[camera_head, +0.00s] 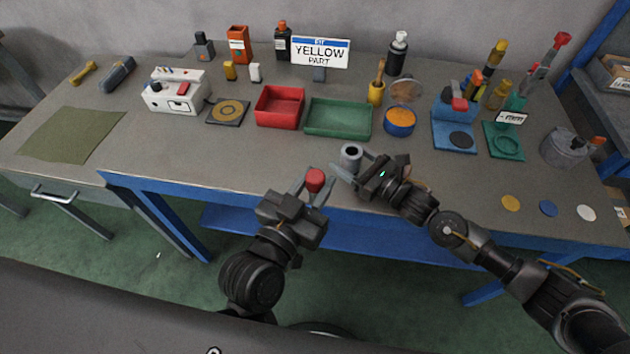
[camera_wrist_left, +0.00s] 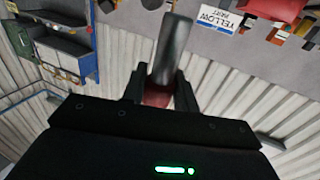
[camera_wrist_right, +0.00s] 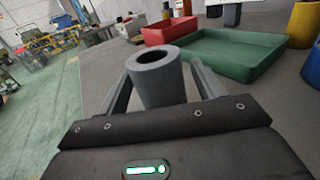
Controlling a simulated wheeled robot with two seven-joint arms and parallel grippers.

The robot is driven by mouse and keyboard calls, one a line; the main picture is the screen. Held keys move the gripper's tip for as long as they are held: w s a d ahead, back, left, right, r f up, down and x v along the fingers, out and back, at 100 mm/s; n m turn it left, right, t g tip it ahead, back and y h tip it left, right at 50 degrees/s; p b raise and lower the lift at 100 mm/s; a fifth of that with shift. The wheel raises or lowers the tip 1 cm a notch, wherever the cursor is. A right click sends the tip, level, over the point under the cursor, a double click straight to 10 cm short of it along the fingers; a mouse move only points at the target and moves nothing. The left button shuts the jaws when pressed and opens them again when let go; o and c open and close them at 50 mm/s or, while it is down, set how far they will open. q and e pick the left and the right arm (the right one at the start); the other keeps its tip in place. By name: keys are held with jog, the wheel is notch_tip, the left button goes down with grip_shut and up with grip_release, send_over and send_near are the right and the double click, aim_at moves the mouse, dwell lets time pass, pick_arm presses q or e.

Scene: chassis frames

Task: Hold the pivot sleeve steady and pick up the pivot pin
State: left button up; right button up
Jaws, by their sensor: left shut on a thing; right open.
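The pivot sleeve (camera_head: 351,155) is a grey hollow cylinder standing upright near the table's front edge. It also shows in the right wrist view (camera_wrist_right: 157,82). My right gripper (camera_head: 355,165) is open, with one finger on each side of the sleeve; I cannot tell whether either touches it. The pivot pin has a red head (camera_head: 315,177) and a grey shaft (camera_wrist_left: 172,48). My left gripper (camera_head: 314,190) is shut on the pin at its red part and holds it off the table's front edge, left of the sleeve. The shaft is hidden in the head view.
A red tray (camera_head: 280,121) and a green tray (camera_head: 338,133) stand behind the sleeve. An orange-topped blue tub (camera_head: 400,121) and a yellow cup (camera_head: 376,95) are to their right. Small discs (camera_head: 548,208) lie at the front right. The front left table is mostly clear.

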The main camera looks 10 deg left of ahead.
jog(key=v, duration=1.2)
jog(key=shift+s+a, duration=0.1)
